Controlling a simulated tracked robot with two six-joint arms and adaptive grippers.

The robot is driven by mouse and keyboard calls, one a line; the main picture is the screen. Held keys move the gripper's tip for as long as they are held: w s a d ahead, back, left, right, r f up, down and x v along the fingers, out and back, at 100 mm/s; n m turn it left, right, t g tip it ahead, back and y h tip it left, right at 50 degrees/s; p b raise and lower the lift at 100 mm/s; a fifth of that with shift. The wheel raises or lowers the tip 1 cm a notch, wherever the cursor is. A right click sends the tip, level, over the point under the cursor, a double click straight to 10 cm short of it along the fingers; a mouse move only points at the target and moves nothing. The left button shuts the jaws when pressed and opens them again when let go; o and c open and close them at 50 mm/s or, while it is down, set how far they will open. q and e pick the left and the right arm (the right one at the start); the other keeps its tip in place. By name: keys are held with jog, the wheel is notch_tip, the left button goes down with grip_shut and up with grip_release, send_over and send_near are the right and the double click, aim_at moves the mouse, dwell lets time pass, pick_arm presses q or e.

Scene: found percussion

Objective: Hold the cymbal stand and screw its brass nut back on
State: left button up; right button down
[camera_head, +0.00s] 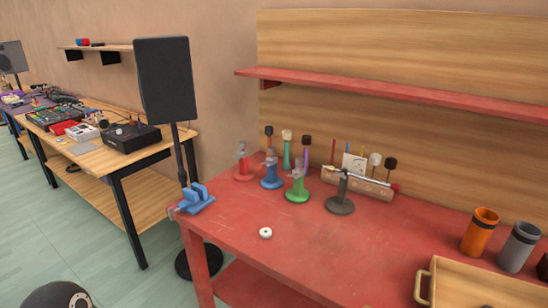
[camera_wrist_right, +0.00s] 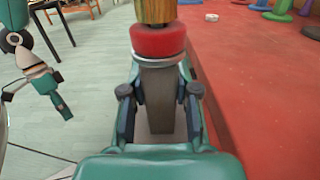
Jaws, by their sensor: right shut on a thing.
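My right gripper (camera_wrist_right: 160,95) is shut on the grey-brown shaft (camera_wrist_right: 158,100) of a piece with a red collar (camera_wrist_right: 158,40), a thin silver ring and a wooden part (camera_wrist_right: 153,10) beyond. Small stands stand upright on the red table: a red one (camera_head: 242,174), a blue one (camera_head: 271,182), a green one (camera_head: 297,195) and a dark one (camera_head: 341,207). I cannot tell which is the cymbal stand. A white ring (camera_head: 265,233) lies flat in front of them. I cannot make out a brass nut. A teal-and-dark part at the wrist view's left may be my left arm; its jaws are unclear.
A blue vise (camera_head: 197,198) sits at the table's left corner. A wooden tray (camera_head: 480,290) and orange (camera_head: 479,232) and grey (camera_head: 519,246) cups stand at the right. A rack with mallets (camera_head: 352,183) is behind the stands. The table's middle front is bare.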

jog(key=f, duration=0.3)
jog(key=shift+s+d+f, duration=0.15)
jog(key=shift+s+d, duration=0.1)
jog(key=shift+d, duration=0.05)
jog(key=shift+a, duration=0.1)
jog(key=s+a+r+n+g+y, duration=0.2)
jog(key=a+r+n+g, duration=0.2)
jog(key=a+r, duration=0.6)
jog(key=shift+a+r+n+g+y, duration=0.35)
jog(key=shift+r+g, duration=0.55)
jog(key=shift+g, duration=0.3)
pick_arm(q)
jog(key=o, duration=0.5)
jog(key=shift+o, duration=0.2)
jog(key=shift+r, duration=0.1)
